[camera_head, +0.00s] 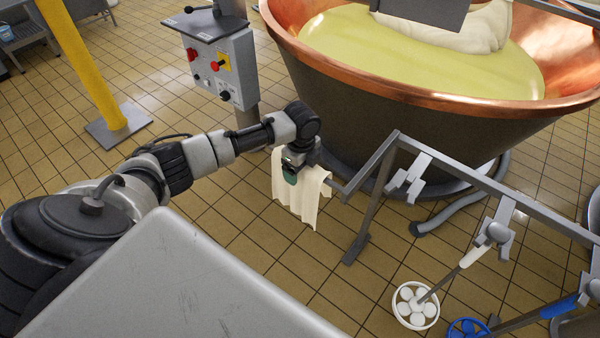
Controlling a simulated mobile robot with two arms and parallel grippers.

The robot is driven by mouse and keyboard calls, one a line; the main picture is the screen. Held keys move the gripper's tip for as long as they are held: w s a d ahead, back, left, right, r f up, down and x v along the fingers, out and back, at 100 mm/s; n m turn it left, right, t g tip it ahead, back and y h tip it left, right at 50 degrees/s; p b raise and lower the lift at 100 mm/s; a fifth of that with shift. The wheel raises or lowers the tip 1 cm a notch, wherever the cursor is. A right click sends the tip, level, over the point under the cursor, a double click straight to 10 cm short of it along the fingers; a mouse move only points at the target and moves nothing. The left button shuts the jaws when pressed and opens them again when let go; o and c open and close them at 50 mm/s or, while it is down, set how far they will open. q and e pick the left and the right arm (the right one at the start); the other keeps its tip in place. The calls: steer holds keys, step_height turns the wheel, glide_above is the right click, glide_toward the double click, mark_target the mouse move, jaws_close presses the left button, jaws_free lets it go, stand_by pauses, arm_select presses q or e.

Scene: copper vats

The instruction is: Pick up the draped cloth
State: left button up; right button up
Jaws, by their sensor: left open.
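The draped cloth (308,204) is cream-coloured and hangs in folds at the left end of the grey metal rack, beside the copper vat. My left arm comes in from the left, and my left gripper (290,176) is at the cloth's upper part, in front of it from this view. The gripper is open. Its fingers are small and partly dark here, and I cannot tell whether cloth lies between them. The gripper and wrist hide part of the cloth's top. My right gripper does not show.
The grey rack (462,182) runs to the right with tools hanging from it, including a white-ringed one (416,305) and a blue one (468,328). The copper vat (420,100) stands behind. A control box (222,68) and yellow post (85,65) stand left. Tiled floor lies open below the cloth.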

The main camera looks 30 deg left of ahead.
arm_select(q)
steer(key=c, duration=1.3)
steer(key=shift+r, duration=0.1)
steer(key=shift+c, duration=0.2)
